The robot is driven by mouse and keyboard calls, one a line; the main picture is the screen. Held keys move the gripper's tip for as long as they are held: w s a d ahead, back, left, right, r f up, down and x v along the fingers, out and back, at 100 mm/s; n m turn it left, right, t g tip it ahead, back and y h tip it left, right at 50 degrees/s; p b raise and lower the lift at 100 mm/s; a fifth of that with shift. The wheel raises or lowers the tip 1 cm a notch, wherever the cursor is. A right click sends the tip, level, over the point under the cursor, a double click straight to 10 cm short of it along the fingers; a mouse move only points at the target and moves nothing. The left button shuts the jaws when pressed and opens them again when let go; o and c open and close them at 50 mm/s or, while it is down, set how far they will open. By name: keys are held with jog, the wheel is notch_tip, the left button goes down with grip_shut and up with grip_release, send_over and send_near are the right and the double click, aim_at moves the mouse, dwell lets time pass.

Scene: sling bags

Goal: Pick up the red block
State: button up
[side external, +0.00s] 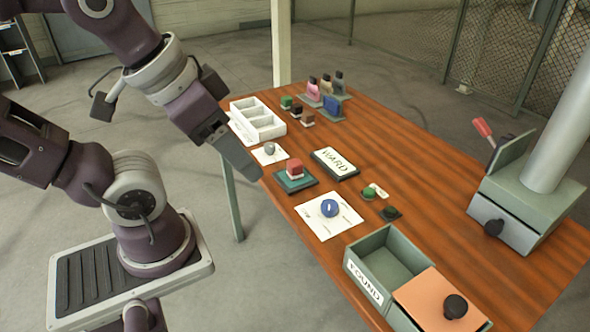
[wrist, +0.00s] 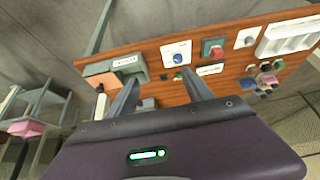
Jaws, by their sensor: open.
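The red block (side external: 295,168) sits on a dark teal square pad (side external: 295,185) near the table's near left edge. My gripper (side external: 243,162) is above and left of the block, apart from it, near the table edge. In the wrist view the red block (wrist: 217,51) lies up and right of my gripper (wrist: 160,76). The two fingers are spread, with nothing held between them.
A white divided tray (side external: 258,121) and a grey ball on a white card (side external: 269,149) are beyond the block. A WARD sign (side external: 335,163), a blue round thing on paper (side external: 329,208) and a FOUND box (side external: 385,258) stand nearby. Several small blocks and bags are at the back.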

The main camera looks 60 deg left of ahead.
jog(key=w+a+f+m+g+y, duration=0.5)
jog(key=w+a+f+m, duration=0.25)
jog(key=w, duration=0.35)
jog(key=m+y, duration=0.7)
jog(key=m, duration=0.3)
send_near(296, 163)
jog(key=a, duration=0.2)
jog(key=shift+m+g, duration=0.25)
jog(key=shift+g, duration=0.05)
jog(key=x, duration=0.4)
jog(key=f+x, duration=0.1)
jog(key=x, duration=0.2)
jog(key=shift+w+d, duration=0.15)
jog(key=shift+w, duration=0.05)
grip_shut()
